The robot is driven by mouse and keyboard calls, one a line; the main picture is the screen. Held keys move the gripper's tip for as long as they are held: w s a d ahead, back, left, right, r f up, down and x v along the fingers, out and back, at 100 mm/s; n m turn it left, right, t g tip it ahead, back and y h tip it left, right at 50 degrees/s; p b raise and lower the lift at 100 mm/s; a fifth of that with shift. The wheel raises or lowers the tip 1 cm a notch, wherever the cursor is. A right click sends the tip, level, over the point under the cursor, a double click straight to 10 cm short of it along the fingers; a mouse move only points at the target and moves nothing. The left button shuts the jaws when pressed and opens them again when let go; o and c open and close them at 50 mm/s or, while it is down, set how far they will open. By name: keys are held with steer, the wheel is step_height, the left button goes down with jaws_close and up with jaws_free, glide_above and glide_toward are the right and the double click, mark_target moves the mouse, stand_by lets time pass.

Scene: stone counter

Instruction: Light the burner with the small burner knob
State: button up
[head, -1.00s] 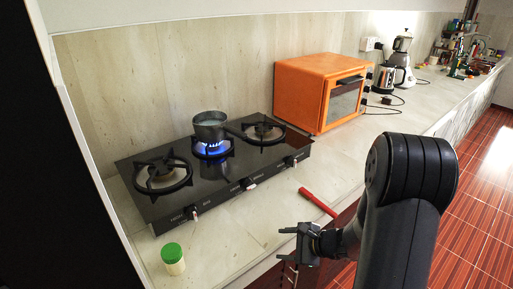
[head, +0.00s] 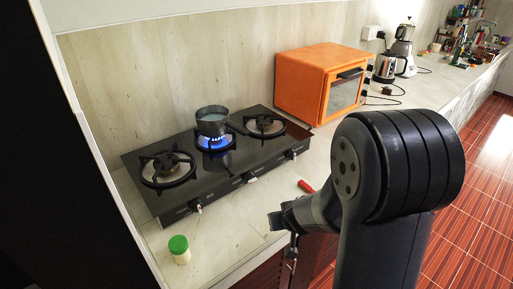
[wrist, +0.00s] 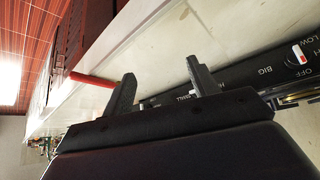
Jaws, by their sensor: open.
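The black three-burner stove (head: 222,168) stands on the counter with a blue flame (head: 217,141) at its middle burner, under a small pot (head: 212,119). The front panel carries a left knob (head: 196,206), a middle knob (head: 249,177) and a right knob (head: 291,154). A knob with a red mark (wrist: 299,54) shows at the right in the wrist view beside "BIG" and "LOW" lettering.
A green-lidded jar (head: 179,250) stands at the front left. An orange oven (head: 308,88) stands right of the stove. Counter between jar and gripper is clear.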

steer(key=w+a+r+n+t+p, duration=0.2)
steer(key=a+r+n+t, duration=0.2)
steer(key=r+n, duration=0.3)
steer(key=w+a+r+n+t+p, duration=0.2)
steer(key=r+n, duration=0.6)
steer(key=r, duration=0.6)
steer(key=shift+w+a+r+n+t, duration=0.15)
steer(key=shift+w+a+n+t, duration=0.15)
steer(key=shift+a+t, duration=0.8)
steer(key=shift+d, duration=0.2)
steer(key=s+d+f+m+g+b, duration=0.2)
steer(key=d+f+m+g, duration=0.1)
steer(key=f+m, duration=0.4)
steer(key=s+d+f+m+g+b, duration=0.2)
steer(key=d+f+m+g, duration=0.2)
steer(key=f+m, duration=0.3)
step_height(320, 180, down, 6)
steer(key=shift+d+r, duration=0.2)
steer(key=shift+d, duration=0.05)
steer(key=shift+r, duration=0.15)
